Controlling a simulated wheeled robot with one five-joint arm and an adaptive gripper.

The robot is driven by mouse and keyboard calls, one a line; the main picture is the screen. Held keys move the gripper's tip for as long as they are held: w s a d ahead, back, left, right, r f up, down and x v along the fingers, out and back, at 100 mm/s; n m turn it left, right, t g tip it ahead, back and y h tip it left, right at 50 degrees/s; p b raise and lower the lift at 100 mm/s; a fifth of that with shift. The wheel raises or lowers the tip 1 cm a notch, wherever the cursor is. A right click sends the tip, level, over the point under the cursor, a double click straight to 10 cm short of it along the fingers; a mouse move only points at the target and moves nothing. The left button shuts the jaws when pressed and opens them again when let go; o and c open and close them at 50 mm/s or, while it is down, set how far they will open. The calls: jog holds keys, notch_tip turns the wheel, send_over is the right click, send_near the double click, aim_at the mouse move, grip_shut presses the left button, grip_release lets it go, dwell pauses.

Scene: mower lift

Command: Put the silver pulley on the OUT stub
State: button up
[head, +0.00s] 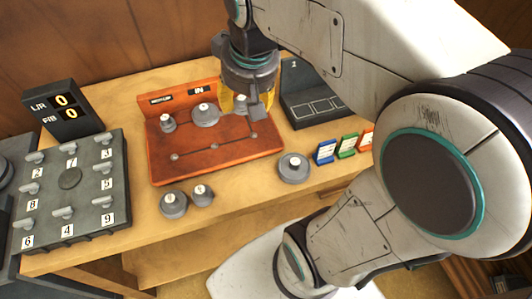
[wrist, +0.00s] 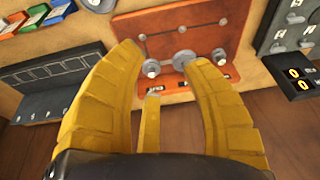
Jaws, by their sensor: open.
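The orange pulley board (head: 190,172) lies on the wooden table, with a back row of grey pulleys and a front row of small pegs. The left pulley (head: 167,122) and larger middle pulley (head: 205,115) sit near the labels; the middle one is below the IN label (head: 198,90). A right-hand pulley (head: 240,104) is partly hidden by my gripper (head: 248,104). In the wrist view, that pulley (wrist: 151,69) shows between the spread yellow fingers of my open, empty gripper (wrist: 162,56). The OUT label is not readable, and I cannot tell which pulley is silver.
Loose grey pulleys lie on the table: two in front of the board (head: 173,205) (head: 202,195) and a wider one (head: 294,168) at right. A dark stand (head: 312,105) and coloured cards (head: 346,146) are at right. A numbered panel (head: 75,220) and display (head: 60,108) stand left.

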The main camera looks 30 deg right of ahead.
jog(key=s+a+f+n+t, duration=0.1)
jog(key=s+f, duration=0.3)
jog(key=s, duration=0.6)
jog(key=shift+s+a+f, duration=0.25)
jog(key=shift+a, duration=0.05)
dwell(0.7)
